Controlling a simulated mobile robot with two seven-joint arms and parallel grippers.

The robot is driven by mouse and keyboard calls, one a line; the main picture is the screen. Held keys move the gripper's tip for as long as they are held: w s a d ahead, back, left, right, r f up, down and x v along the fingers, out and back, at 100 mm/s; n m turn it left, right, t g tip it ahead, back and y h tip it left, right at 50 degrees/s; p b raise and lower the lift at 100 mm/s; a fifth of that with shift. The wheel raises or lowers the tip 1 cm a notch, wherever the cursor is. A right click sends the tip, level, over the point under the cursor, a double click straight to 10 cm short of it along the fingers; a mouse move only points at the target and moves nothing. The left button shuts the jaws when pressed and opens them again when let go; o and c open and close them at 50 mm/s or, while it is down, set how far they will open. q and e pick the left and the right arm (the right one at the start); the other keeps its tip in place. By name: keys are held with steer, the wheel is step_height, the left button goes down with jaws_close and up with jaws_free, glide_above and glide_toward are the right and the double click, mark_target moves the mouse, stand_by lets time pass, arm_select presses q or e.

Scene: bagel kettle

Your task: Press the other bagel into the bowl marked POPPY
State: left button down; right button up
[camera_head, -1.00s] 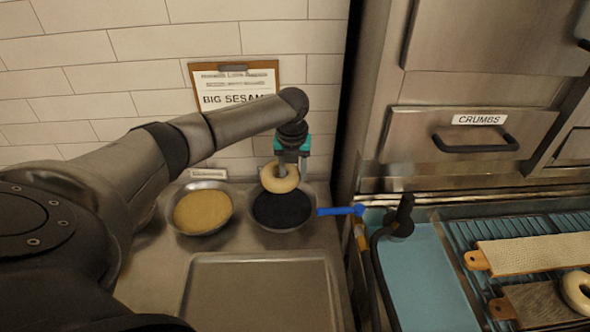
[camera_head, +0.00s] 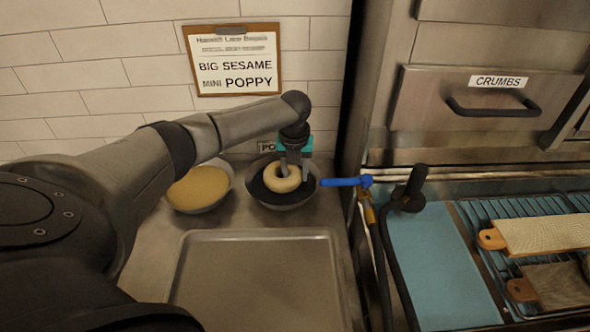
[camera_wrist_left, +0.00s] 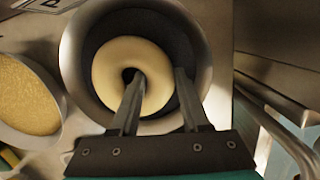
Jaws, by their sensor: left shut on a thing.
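My left gripper (camera_head: 294,170) points down and is shut on a pale bagel (camera_head: 276,181). One finger is in the bagel's hole and the other is outside its ring, as the left wrist view shows (camera_wrist_left: 160,76). The bagel (camera_wrist_left: 112,72) is inside the rim of the metal bowl of dark seeds (camera_head: 285,206). It appears to be on or just above the seeds; I cannot tell how firmly it touches. Behind this bowl is a partly hidden label reading "PO" (camera_head: 267,147). My right gripper is not in view.
A bowl of pale seeds (camera_head: 198,188) stands to the left. An empty metal tray (camera_head: 258,270) lies in front. A blue valve handle (camera_head: 340,182) sticks out close to the right of the dark bowl. The wall clipboard (camera_head: 233,60) reads BIG SESAME, MINI POPPY.

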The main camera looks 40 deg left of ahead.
arm_select(q)
steer(key=shift+f, duration=0.4)
stand_by(0.8)
stand_by(0.8)
step_height(320, 180, up, 10)
steer(key=p, duration=1)
steer(key=shift+r, duration=0.1)
steer(key=shift+s, duration=0.1)
stand_by(0.3)
